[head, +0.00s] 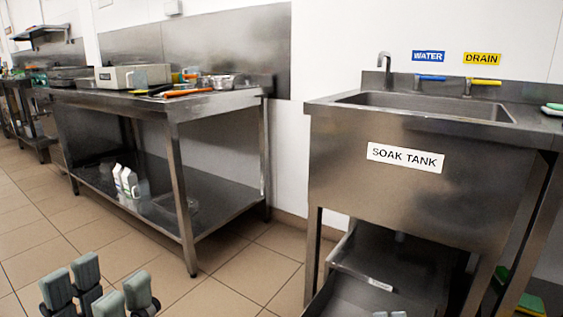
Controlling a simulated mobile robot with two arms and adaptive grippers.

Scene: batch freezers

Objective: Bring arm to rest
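My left gripper (98,288) is at the bottom left, above the tiled floor, with its grey padded fingers pointing up. Its fingers stand apart with nothing seen between them. It is clear of the steel table (174,152) behind it. At the bottom edge, right of centre, two small grey tips (389,315) show in front of the lower tray; they look like my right gripper's fingertips. The rest of that gripper is cut off by the frame, so its opening cannot be judged.
A steel soak tank (420,185) stands at the right, with a pulled-out-looking tray (358,300) below it. The table holds a beige box (120,77) and tools; white cartons (130,184) stand on its lower shelf. Floor (238,270) between table and tank is clear.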

